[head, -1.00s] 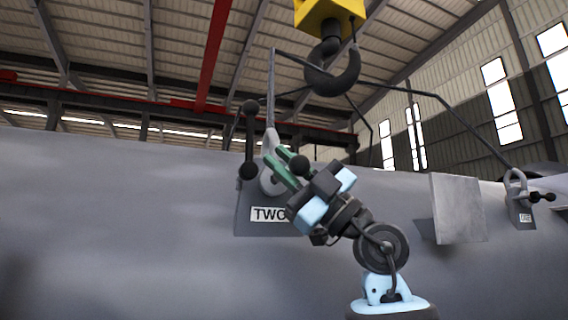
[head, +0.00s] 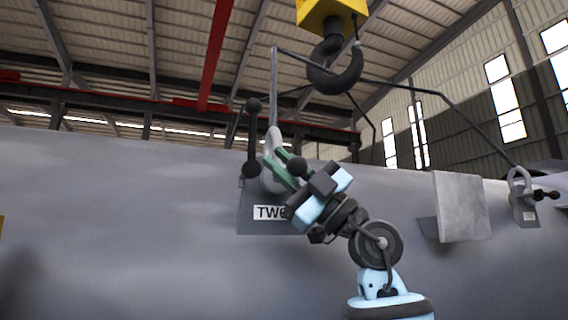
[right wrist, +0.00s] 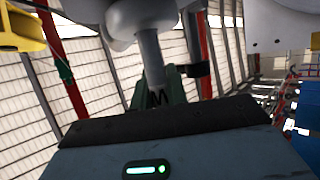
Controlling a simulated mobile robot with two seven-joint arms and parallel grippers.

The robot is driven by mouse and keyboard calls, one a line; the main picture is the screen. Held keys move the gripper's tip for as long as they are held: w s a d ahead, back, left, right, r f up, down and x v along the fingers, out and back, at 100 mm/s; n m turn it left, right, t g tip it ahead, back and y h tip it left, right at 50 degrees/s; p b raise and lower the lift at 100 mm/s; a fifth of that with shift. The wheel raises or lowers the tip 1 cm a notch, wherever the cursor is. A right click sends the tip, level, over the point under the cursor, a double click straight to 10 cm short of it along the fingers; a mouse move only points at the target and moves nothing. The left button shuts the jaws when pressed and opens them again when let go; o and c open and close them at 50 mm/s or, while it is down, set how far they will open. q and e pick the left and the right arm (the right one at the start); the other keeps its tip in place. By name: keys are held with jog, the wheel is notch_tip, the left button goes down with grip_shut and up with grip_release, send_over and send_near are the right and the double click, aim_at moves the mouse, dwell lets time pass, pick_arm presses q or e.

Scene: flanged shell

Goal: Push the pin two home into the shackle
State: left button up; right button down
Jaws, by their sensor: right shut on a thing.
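The grey shackle (head: 271,142) stands at the lug marked TWO (head: 265,212), in the middle of the head view. My right gripper (head: 276,166) reaches it from the lower right, its green fingers shut on the pin two. A dark ball (head: 298,167), seemingly the end of the pin's crossbar, shows beside the fingers. In the right wrist view, a grey shank (right wrist: 153,62) runs from between the fingers to rounded grey metal (right wrist: 145,16). A dark stub (right wrist: 198,70) sticks out right. How deep the pin sits is hidden. My left gripper is out of view.
A dark bar with ball ends (head: 252,140) stands upright just left of the shackle. A crane hook (head: 336,72) with sling legs hangs above. A grey plate (head: 461,207) and another shackle (head: 520,185) are on the right. The shell's left side (head: 110,220) is clear.

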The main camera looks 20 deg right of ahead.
jog(key=shift+w+d, duration=0.1)
jog(key=shift+w, duration=1.15)
jog(key=c, duration=1.3)
grip_release()
jog(key=shift+r, duration=0.15)
jog(key=v, duration=0.7)
jog(key=shift+s+f, duration=0.25)
jog(key=shift+f, duration=0.05)
